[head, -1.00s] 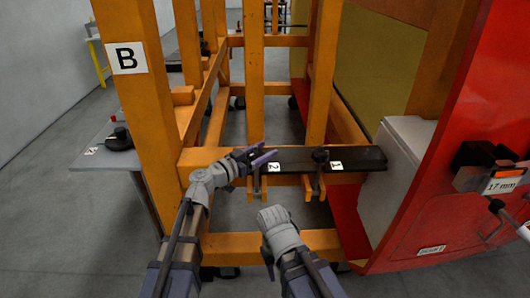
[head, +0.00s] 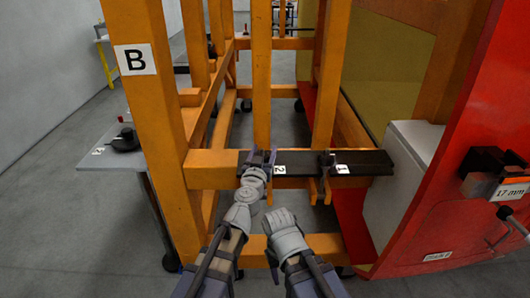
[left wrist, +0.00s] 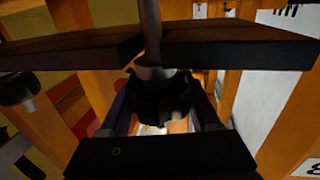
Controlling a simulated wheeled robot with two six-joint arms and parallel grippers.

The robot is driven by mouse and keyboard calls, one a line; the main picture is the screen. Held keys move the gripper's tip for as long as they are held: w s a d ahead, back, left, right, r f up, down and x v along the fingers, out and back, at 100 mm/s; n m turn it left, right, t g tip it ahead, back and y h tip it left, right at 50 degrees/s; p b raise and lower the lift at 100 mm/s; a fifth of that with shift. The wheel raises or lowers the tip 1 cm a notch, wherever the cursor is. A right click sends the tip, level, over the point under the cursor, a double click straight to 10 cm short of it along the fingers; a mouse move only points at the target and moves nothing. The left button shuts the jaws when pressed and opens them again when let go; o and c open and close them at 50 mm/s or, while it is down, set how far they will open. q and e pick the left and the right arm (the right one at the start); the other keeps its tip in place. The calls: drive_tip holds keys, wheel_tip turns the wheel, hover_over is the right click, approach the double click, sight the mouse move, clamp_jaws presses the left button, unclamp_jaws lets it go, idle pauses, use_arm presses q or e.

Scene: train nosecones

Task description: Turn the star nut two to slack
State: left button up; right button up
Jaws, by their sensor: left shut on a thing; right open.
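My left gripper (head: 262,157) is at the left part of the black bar, just left of the white label 2 (head: 279,170). In the left wrist view, its two fingers (left wrist: 163,108) are shut on the dark star nut two (left wrist: 160,92), which sits on a vertical rod by the bar. In the head view the gripper mostly hides that nut. Star nut one (head: 326,158) stands to the right by label 1 (head: 342,169), untouched. My right gripper (head: 281,222) is low and in front of the bar, empty; its fingertips are hard to make out.
The black bar (head: 370,163) lies on an orange beam (head: 208,170) between the post marked B (head: 155,110) and a white box (head: 400,170). A red panel (head: 460,150) with a 17 mm tool holder is at the right. A grey side table (head: 115,158) stands left.

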use_arm(q)
drive_tip(key=shift+y, duration=0.3)
drive_tip(key=o, duration=1.4)
drive_tip(key=shift+c, duration=0.2)
drive_tip(key=shift+a, duration=0.1)
